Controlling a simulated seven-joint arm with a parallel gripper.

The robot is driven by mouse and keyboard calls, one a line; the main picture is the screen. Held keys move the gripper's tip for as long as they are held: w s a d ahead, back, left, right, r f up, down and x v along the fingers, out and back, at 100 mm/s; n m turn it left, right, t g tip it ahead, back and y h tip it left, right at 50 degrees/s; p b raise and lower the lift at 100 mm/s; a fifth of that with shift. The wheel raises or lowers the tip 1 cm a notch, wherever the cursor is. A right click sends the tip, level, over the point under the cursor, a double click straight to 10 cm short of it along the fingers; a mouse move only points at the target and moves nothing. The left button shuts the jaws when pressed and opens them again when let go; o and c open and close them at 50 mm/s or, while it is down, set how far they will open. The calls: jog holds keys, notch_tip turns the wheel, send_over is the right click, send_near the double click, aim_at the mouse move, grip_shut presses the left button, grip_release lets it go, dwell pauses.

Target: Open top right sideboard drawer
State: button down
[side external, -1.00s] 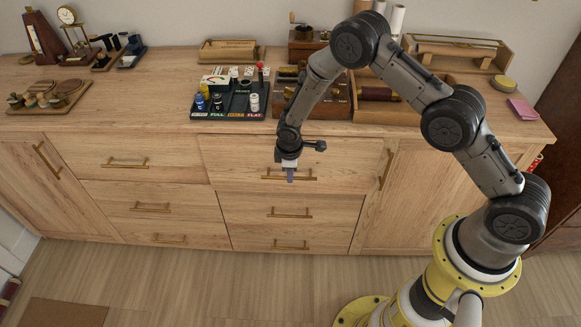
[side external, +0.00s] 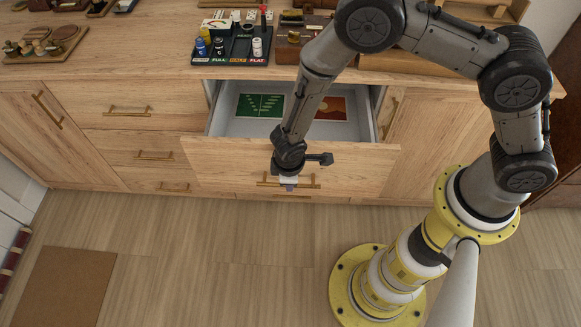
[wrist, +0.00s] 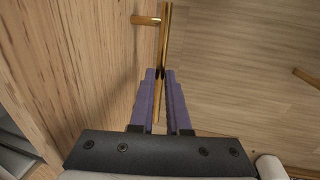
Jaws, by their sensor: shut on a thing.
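The top right sideboard drawer (side external: 225,160) stands pulled out, with its grey interior open to view. Its brass bar handle (side external: 307,182) runs across the wooden front. In the wrist view, the purple fingers of my gripper (wrist: 160,75) are shut on the brass handle (wrist: 165,40), one finger on each side. Part of the handle and drawer front is hidden by my wrist in the side view.
A black tray with small bottles (side external: 233,47) stands on the sideboard top.

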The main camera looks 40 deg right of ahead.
jog(key=shift+s+a, duration=0.25)
jog(key=c, duration=0.9)
grip_release()
jog(key=shift+r, duration=0.15)
jog(key=r, duration=0.4)
jog(key=s+a+r, duration=0.1)
jog(key=r, duration=0.4)
jog(key=s+a+r, duration=0.1)
jog(key=r, duration=0.3)
jog(key=shift+r, duration=0.15)
jog(key=shift+w+d, duration=0.1)
